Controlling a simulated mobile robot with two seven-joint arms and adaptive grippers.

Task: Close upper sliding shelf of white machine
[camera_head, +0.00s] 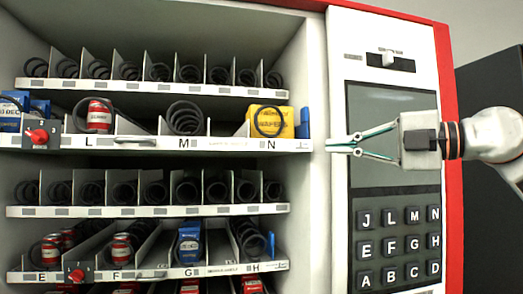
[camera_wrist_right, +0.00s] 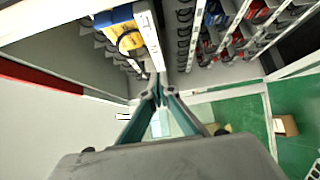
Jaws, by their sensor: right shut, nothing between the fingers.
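The upper sliding shelf (camera_head: 230,144) of the white machine (camera_head: 313,80) carries the labels L, M and N. Its front rail reaches farther right than the other rails and looks pulled out toward me. My right gripper (camera_head: 328,146) is shut and empty, with its fingertips just right of the rail's right end. In the right wrist view, the shelf's white rail (camera_wrist_right: 150,38) runs down toward the shut fingertips (camera_wrist_right: 158,88). I cannot tell whether they touch it. My left gripper is not in view.
The shelf holds a red can (camera_head: 99,115), a yellow box (camera_head: 266,122) and blue packs. A lower shelf rail (camera_head: 140,274) is labelled E to H. The keypad and dark screen panel (camera_head: 385,100) stand right of the opening, behind my right gripper.

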